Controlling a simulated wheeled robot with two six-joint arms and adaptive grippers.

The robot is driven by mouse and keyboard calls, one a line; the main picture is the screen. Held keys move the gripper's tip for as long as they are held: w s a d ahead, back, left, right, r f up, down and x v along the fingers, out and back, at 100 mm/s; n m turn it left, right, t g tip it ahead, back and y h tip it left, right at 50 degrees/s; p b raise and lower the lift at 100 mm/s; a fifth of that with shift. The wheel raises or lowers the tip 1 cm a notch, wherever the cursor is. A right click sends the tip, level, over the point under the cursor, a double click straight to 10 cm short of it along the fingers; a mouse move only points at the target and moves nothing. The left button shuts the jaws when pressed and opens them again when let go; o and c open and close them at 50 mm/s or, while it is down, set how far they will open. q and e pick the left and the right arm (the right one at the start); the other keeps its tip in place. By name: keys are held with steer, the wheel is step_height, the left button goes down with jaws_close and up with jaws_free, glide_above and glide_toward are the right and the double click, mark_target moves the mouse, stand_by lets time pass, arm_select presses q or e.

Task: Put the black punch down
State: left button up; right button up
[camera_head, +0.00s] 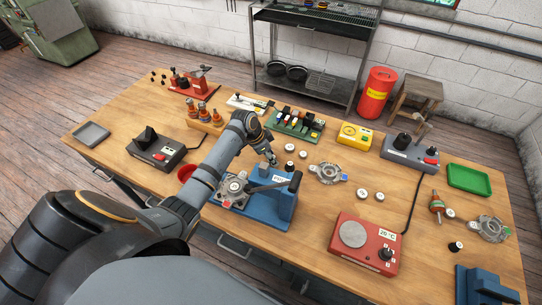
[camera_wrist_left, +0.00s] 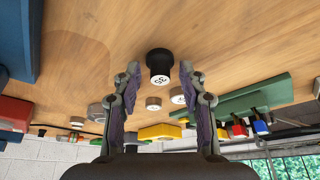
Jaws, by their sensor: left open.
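In the left wrist view a short black punch (camera_wrist_left: 160,63) with a pale, numbered end face stands on the wooden table. It is just beyond and between the tips of my open left gripper (camera_wrist_left: 160,78). Neither finger visibly touches it. In the head view my left gripper (camera_head: 271,160) is low over the table, behind the blue press (camera_head: 272,207). My right gripper is in neither view.
A green tool rack (camera_head: 295,124) stands behind, and an alternator housing (camera_head: 328,173) lies to the right. A red heater (camera_head: 364,243) is at the front. Bare table shows around the punch.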

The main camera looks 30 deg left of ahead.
arm_select(q)
steer(key=shift+r, duration=0.25)
steer(key=b+v, duration=0.1)
steer(key=v, duration=1.1)
steer(key=shift+a+f, duration=0.1)
